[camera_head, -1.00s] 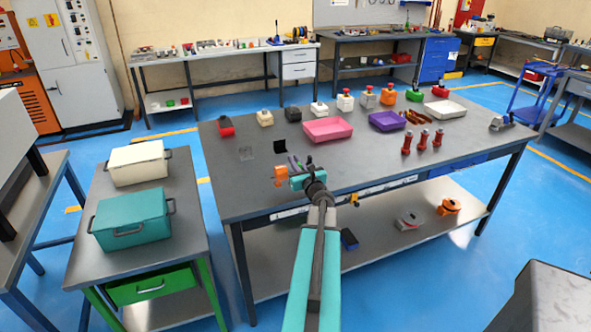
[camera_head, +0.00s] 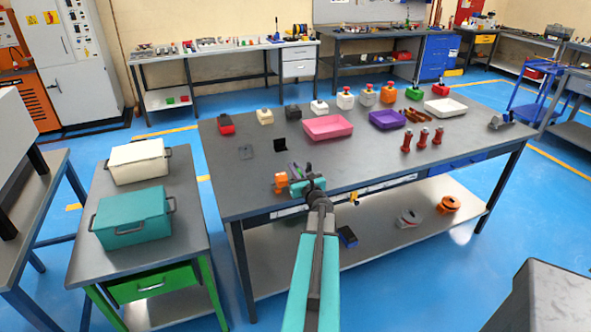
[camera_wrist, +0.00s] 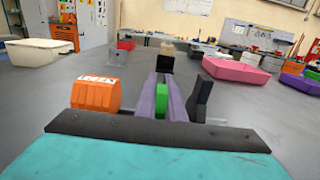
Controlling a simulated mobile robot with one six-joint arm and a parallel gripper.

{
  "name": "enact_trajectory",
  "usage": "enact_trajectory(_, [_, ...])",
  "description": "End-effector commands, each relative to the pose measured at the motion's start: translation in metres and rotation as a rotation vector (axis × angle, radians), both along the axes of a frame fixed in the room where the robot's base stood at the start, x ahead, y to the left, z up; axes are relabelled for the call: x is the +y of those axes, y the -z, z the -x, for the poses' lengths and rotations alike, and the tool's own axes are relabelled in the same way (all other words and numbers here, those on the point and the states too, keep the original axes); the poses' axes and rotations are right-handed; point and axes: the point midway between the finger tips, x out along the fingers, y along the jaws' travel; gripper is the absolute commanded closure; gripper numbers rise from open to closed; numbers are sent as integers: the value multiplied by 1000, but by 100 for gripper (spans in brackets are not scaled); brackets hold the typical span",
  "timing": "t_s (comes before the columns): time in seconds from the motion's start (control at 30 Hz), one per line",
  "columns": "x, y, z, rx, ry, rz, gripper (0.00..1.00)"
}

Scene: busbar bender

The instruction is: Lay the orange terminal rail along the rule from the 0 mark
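My gripper (camera_head: 298,171) is over the near left part of the grey workbench, a teal body with a dark plate. In the wrist view, two purple bars (camera_wrist: 174,99) reach forward with a green piece (camera_wrist: 161,99) between them. A black upright part (camera_wrist: 203,97) stands to their right. An orange block (camera_wrist: 95,96) with a white label is left of the bars; it also shows beside my gripper in the head view (camera_head: 280,183). I cannot tell whether this block is the terminal rail or a gripper part. No rule marks or 0 mark are legible.
A small black upright piece (camera_head: 281,143) and a grey plate (camera_head: 246,152) are beyond my gripper. A pink tray (camera_head: 328,127), a purple tray (camera_head: 387,120) and several red-handled pieces (camera_head: 422,137) are farther right. The bench's middle front is mostly clear.

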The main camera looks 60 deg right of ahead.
Motion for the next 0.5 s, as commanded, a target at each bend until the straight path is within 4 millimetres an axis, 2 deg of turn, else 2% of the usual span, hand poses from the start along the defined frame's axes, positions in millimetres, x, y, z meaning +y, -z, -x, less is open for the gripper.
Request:
enact_trajectory(0.03, [0,0,0,0,0,0,85])
enact_trajectory(0.1, [0,0,0,0,0,0,73])
enact_trajectory(0.5, [0,-1,0,0,0,0,73])
